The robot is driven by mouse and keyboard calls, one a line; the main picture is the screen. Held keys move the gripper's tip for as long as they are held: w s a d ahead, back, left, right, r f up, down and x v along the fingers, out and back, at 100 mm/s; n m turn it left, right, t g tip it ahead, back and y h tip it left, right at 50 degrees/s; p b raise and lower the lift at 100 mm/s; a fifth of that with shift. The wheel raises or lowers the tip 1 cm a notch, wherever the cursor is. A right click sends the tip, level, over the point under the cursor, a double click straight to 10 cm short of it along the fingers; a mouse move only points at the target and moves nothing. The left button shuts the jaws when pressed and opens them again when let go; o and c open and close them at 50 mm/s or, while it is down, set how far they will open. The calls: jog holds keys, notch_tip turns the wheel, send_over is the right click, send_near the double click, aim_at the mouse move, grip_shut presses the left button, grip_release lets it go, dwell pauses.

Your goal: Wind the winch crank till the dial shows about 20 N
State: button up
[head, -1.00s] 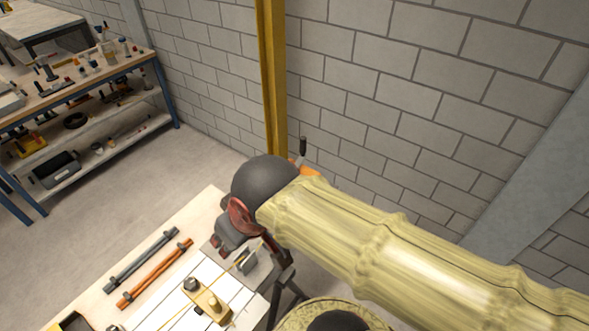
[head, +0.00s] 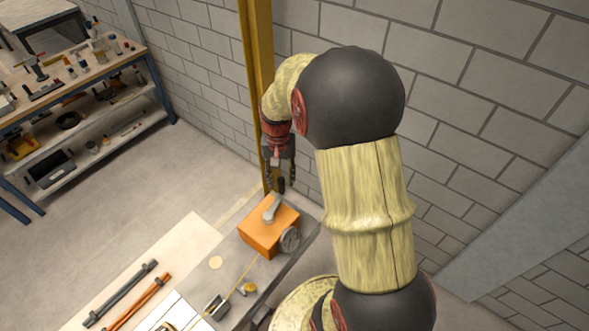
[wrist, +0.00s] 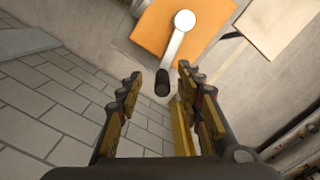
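The winch is an orange box (head: 262,238) on the grey end of the bench, with a grey crank arm (head: 271,208) on top. A dark upright crank handle (head: 281,186) stands at the crank's far end. A round dial (head: 290,239) is on the box's right side; its reading is too small to tell. My gripper (head: 280,178) points down above the handle. In the wrist view the orange box (wrist: 158,32), crank arm (wrist: 174,45) and black handle (wrist: 161,84) show, with the handle between and beyond the open fingers (wrist: 158,85), apparently touching neither.
A yellow post (head: 257,90) and the block wall stand close behind my gripper. A yellow cord (head: 246,272) runs from the winch along the bench. Grey and orange bars (head: 120,294) lie at the left. A workbench with tools (head: 75,85) stands far left.

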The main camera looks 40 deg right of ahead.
aim_at(282, 186)
jog(key=shift+w+d+r+m, duration=0.3)
jog(key=shift+w+d+r, duration=0.25)
jog(key=shift+w, duration=0.15)
jog(key=shift+d+f, duration=0.1)
jog(key=shift+d, duration=0.1)
jog(key=shift+a+f+m, duration=0.2)
jog(key=shift+f+m, duration=0.05)
jog(key=shift+m, duration=0.05)
jog(key=shift+f, duration=3.55)
jog(key=c, duration=0.3)
grip_shut()
